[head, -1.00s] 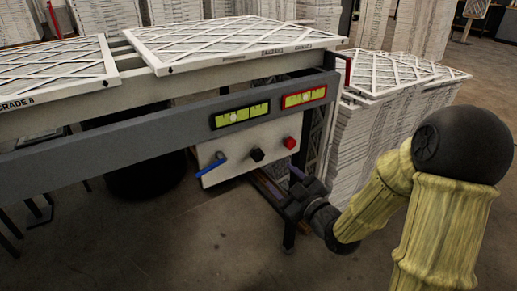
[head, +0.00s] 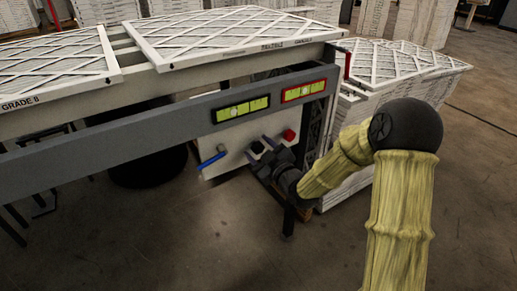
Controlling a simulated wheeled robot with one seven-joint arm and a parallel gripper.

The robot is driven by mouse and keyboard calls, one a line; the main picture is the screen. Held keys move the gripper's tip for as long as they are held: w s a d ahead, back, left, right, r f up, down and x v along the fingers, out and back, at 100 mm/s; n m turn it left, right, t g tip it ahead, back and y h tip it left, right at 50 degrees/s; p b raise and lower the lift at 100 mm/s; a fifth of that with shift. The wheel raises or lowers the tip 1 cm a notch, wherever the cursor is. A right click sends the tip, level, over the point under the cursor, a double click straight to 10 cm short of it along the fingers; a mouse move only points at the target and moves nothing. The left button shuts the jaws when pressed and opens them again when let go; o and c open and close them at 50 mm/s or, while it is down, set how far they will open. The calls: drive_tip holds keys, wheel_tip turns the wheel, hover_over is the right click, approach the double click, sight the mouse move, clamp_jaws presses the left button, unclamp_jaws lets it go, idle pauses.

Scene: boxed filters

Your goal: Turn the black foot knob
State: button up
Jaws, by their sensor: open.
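The black knob (head: 257,147) sits on a pale panel (head: 233,148) under the grey rail, between a blue lever and a red knob. My gripper (head: 259,150) is open at the knob, with one finger to its lower left and the other to its upper right. The fingers partly cover the knob. I cannot tell whether they touch it.
The blue lever (head: 212,161) is left of the knob and the red knob (head: 288,135) is close on the right. Two level gauges (head: 242,109) are on the grey rail (head: 120,141) above. Stacked filters (head: 400,68) stand at the right.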

drive_tip(key=c, duration=1)
drive_tip(key=shift+a, duration=0.1)
